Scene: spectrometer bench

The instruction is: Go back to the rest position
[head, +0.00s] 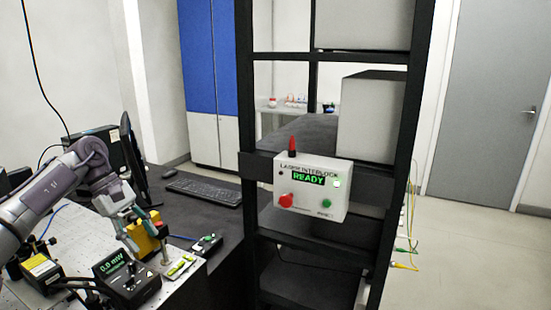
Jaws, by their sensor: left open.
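My left arm comes in from the left over the optical bench (75,232). My left gripper (132,238) points down at the bench's right part, open, close beside a yellow block (146,240). I cannot tell whether its fingers touch the block. My right gripper is not in view.
A power meter reading 0.0 mW (128,282) and a yellow-labelled box (42,268) stand close below the arm. A black rack (247,120) holds the laser interlock box (312,187), which reads READY.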

